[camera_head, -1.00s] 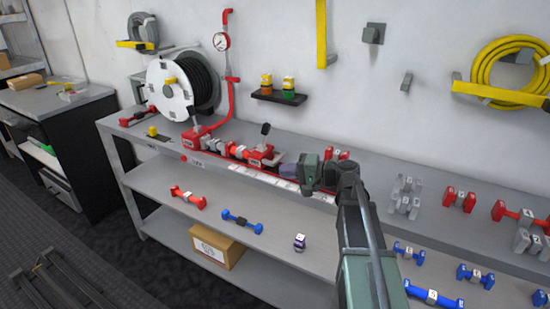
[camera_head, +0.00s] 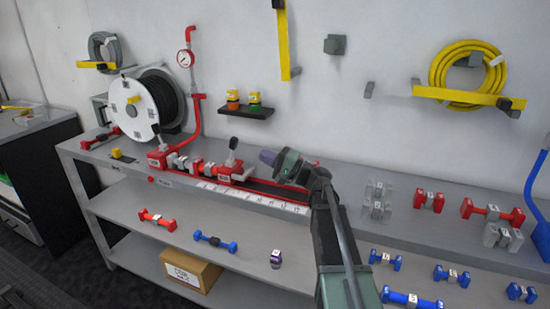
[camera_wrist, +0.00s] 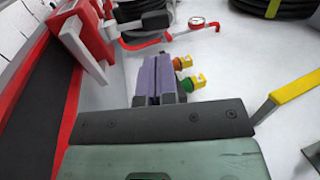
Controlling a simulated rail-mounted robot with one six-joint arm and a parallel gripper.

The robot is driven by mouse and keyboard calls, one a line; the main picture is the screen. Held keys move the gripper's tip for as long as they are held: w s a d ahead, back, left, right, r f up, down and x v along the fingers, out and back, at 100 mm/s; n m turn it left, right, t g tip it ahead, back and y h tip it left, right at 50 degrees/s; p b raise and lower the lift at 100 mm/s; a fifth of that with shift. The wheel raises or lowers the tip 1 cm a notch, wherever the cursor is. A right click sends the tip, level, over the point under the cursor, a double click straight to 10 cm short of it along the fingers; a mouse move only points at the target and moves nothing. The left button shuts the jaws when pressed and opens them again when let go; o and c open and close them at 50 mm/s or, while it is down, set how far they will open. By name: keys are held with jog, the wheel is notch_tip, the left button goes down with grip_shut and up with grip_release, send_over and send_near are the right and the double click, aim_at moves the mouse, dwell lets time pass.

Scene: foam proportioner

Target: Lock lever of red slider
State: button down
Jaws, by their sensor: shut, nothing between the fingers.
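The red slider (camera_head: 234,173) sits on the red-edged rail on the bench, with its dark lever (camera_head: 234,144) standing up, tilted slightly right. A second red block (camera_head: 158,158) with a similar upright lever stands at the rail's left end. My gripper (camera_head: 265,156) is right of the slider, about lever height and apart from it. Its purple fingers (camera_wrist: 153,78) are shut with nothing between them.
A white hose reel (camera_head: 134,106) and red pipe with gauge (camera_head: 185,59) stand at the back left. A small black shelf (camera_head: 245,111) with orange and green items hangs behind the slider. Red and grey fittings (camera_head: 428,201) lie right of my arm. Space above the rail looks clear.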

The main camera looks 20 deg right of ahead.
aim_at(237, 143)
jog(key=p+x, duration=0.1)
jog(key=x, duration=0.7)
jog(key=shift+p, duration=0.35)
jog(key=shift+a+r, duration=0.1)
